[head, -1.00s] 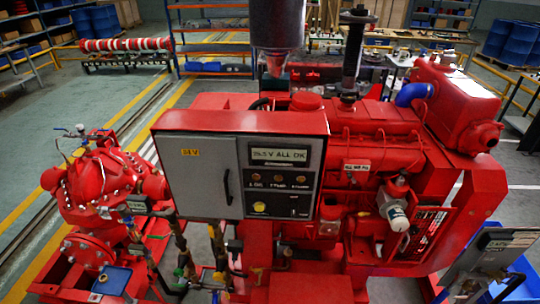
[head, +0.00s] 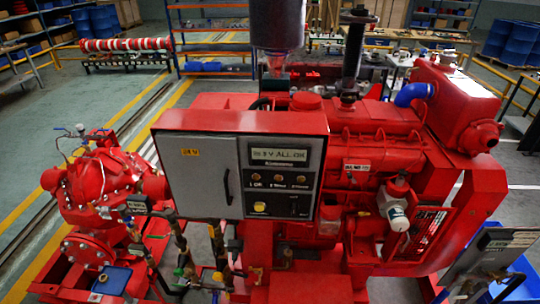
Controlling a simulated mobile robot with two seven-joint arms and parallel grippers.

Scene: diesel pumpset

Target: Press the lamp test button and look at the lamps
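The red control box (head: 240,120) with a grey door (head: 197,172) faces me in the middle of the head view. Its black panel has a small display (head: 279,154) that reads something like "V ALL OK"; the first characters are blurred. Below it is a row of three small round brownish lamps (head: 278,178) with labels too small to read surely. Under the lamps at the left sits a yellow button (head: 260,207), and a small slot or switch (head: 293,209) lies to its right. Neither of my grippers shows in this view.
The red diesel engine (head: 380,150) stands behind and right of the box, with a vertical black exhaust pipe (head: 354,55). The red pump (head: 100,185) stands at the left. A grey sloped panel (head: 490,255) is at the lower right. Open floor (head: 50,130) lies at the left.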

